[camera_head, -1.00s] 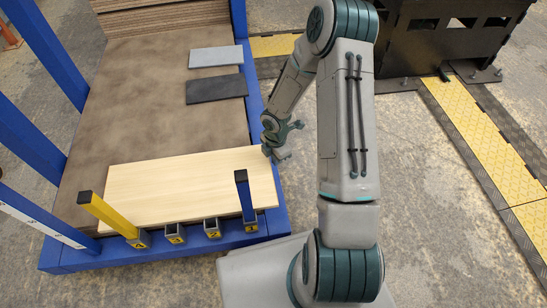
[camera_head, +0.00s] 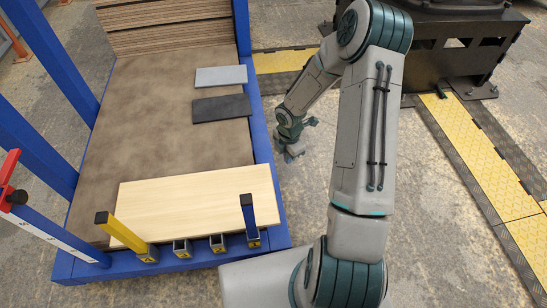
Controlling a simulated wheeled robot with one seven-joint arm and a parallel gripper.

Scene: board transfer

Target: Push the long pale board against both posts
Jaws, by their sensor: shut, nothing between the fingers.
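The long pale board (camera_head: 195,203) lies flat across the near end of the brown platform. Its near long edge runs close to the yellow post (camera_head: 122,233) at left and the short blue post (camera_head: 249,219) at right. The posts hide parts of that edge, so I cannot tell whether the board touches either one. My gripper (camera_head: 291,157) is shut and empty. It hangs beyond the board's far right corner, by the outer side of the blue rail, apart from the board.
A light grey slab (camera_head: 221,76) and a dark slab (camera_head: 221,108) lie farther back on the platform (camera_head: 150,120). Empty sockets (camera_head: 182,248) line the near frame between the posts. Tall blue uprights (camera_head: 50,60) stand at left. Stacked boards (camera_head: 165,30) sit at the back.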

